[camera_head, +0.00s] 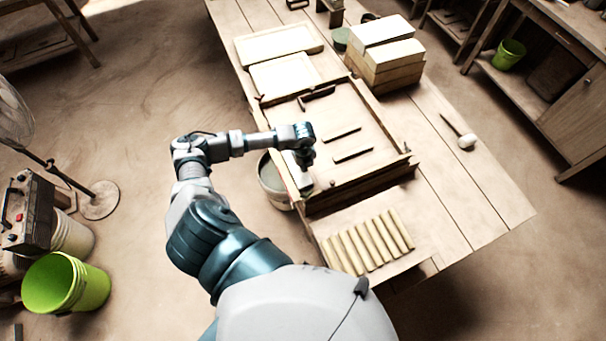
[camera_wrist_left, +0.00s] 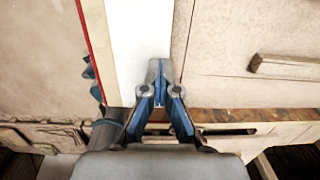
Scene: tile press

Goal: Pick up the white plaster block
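Pale, white-topped blocks (camera_head: 382,30) sit in a stack at the back right of the table, in the head view. I take these as the plaster, but cannot tell which single one is meant. My right gripper is not in view.
A mallet (camera_head: 466,141) lies right. A bucket (camera_head: 272,185) stands by the table's left edge. The table's right side is mostly clear.

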